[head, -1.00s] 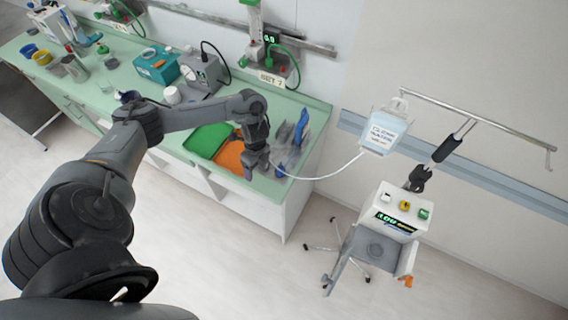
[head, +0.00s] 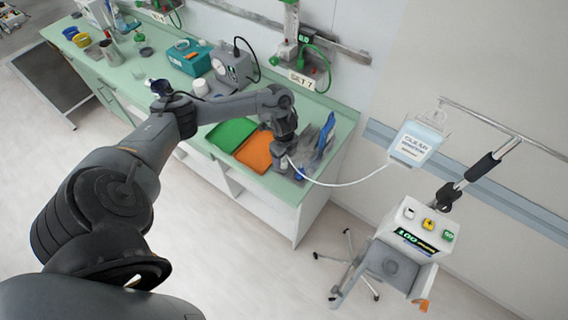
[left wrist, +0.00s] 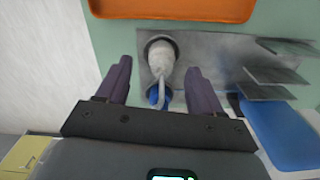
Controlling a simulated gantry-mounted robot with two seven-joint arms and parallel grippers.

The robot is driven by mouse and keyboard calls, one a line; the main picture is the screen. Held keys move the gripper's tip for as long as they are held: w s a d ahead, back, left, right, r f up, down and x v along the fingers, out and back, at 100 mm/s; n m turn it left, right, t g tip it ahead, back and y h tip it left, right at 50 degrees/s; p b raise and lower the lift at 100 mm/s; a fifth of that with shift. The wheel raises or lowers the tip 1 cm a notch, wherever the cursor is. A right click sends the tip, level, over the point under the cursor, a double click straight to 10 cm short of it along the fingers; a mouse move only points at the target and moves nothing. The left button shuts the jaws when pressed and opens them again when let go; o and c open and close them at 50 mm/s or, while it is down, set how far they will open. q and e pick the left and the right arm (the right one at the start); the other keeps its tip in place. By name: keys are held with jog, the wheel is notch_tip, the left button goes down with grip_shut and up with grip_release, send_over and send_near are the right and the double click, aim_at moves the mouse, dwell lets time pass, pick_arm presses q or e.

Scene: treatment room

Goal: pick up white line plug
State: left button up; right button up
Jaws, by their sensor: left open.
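The white line plug (left wrist: 161,52) stands in a round hole of a grey metal holder (left wrist: 215,75), seen in the left wrist view. My left gripper (left wrist: 158,68) is open, with one dark finger on each side of the plug's lower part in the picture; I see no contact. In the head view my left gripper (head: 286,162) is over the bench's right end, beside the holder, and hides the plug. A white line (head: 340,184) runs from there to the hanging clear bag (head: 412,142). My right gripper is not in view.
Orange (head: 256,152) and green (head: 230,133) trays lie left of the gripper on the green bench. Blue upright pieces (head: 325,135) stand close on its right. A wheeled stand with a control box (head: 415,230) is right of the bench, with open floor between.

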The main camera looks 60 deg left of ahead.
aim_at(284, 158)
pick_arm(q)
jog(key=shift+f, duration=1.75)
jog(key=shift+a, duration=0.1)
jog(key=shift+c, duration=0.2)
jog(key=c, duration=1.1)
jog(key=shift+w+r, duration=0.1)
jog(key=shift+r, duration=0.1)
